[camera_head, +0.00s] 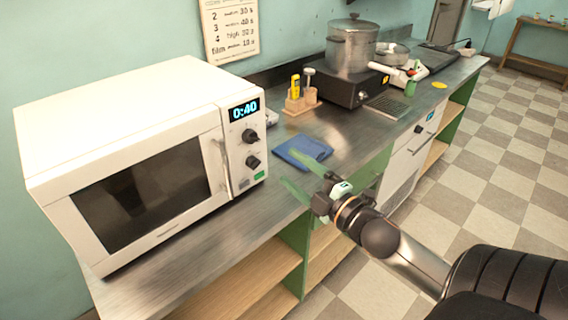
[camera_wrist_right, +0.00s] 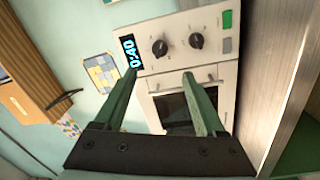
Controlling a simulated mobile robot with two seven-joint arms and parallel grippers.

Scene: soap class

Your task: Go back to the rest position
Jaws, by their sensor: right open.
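My right gripper (camera_head: 305,174) reaches in from the lower right in the head view, its two green fingers spread over the front edge of the metal counter (camera_head: 235,205). It is open and nothing is between its fingers. In the right wrist view, the open fingers (camera_wrist_right: 160,98) point toward the front of the white microwave (camera_wrist_right: 225,78). The microwave (camera_head: 150,150) stands at the left of the counter in the head view, its door shut and its display reading 0:40. The gripper is to the right of the microwave and apart from it. My left gripper is not in view.
A folded blue cloth (camera_head: 303,151) lies on the counter just behind the right gripper. Farther back are a wooden holder with a yellow item (camera_head: 295,90) and a steel pot (camera_head: 352,48) on a black appliance. Open shelves (camera_head: 255,275) lie under the counter. The checkered floor (camera_head: 500,150) at right is clear.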

